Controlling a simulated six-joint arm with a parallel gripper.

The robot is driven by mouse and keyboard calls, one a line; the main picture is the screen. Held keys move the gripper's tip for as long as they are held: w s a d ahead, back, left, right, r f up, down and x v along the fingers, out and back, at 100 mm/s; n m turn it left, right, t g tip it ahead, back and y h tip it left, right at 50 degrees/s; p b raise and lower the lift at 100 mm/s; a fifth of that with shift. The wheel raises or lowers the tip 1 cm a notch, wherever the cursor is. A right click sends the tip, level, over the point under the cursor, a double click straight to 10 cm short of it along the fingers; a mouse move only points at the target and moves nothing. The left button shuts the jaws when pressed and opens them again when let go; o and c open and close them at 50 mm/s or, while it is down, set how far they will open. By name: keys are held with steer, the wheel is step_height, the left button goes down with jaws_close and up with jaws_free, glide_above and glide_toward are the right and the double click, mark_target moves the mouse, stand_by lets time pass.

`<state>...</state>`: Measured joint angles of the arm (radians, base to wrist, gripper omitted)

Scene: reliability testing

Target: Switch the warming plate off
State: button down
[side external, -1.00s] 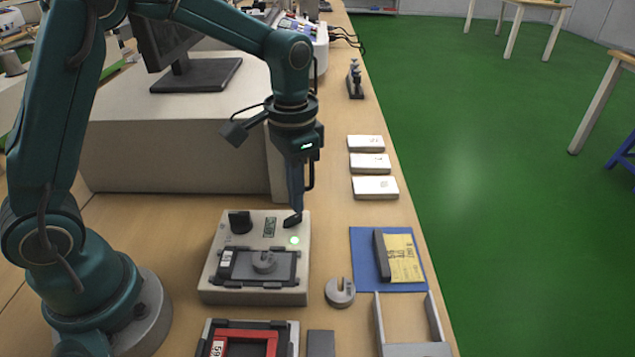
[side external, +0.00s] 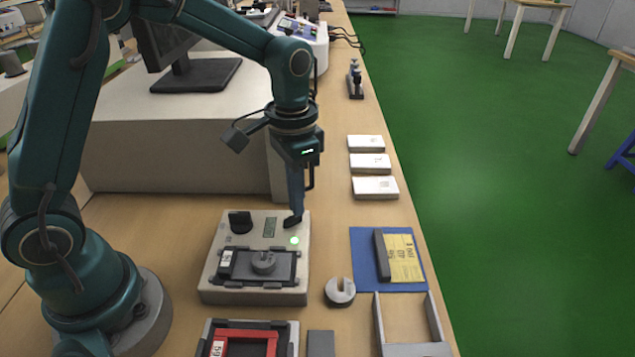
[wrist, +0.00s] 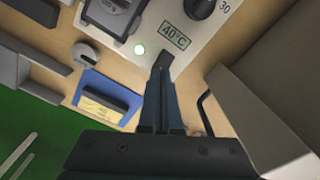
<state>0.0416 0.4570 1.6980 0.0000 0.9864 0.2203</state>
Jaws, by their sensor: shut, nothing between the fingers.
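The warming plate (side external: 210,273) is a pale box on the bench. It has a black knob (side external: 240,222), a small display (side external: 270,227), a lit green lamp (side external: 295,240) and a black switch (side external: 291,223) at its upper right corner. In the wrist view the display (wrist: 174,35) reads 40°C and the lamp (wrist: 140,50) glows. My gripper (side external: 297,212) is shut and empty, pointing down with its tips at the switch; I cannot tell whether they press it. In the wrist view my gripper (wrist: 164,72) partly hides the switch (wrist: 163,57).
A large pale box (side external: 180,150) stands behind. White boxes (side external: 375,188) line the bench's right side.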

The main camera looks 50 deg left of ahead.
steer(key=shift+f, duration=0.5)
steer(key=shift+r, duration=3.55)
step_height(320, 180, up, 4)
steer(key=t, duration=0.1)
glide_above(289, 224)
steer(key=s+r+t, duration=0.2)
steer(key=s+r, duration=0.1)
steer(key=s, duration=0.2)
steer(key=s+f+n+t, duration=0.2)
steer(key=s+f, duration=0.2)
steer(key=s, duration=0.3)
steer(key=shift+s+a+f+n+t, duration=0.15)
steer(key=shift+a+n+t, duration=0.15)
steer(key=shift+a+n, duration=0.15)
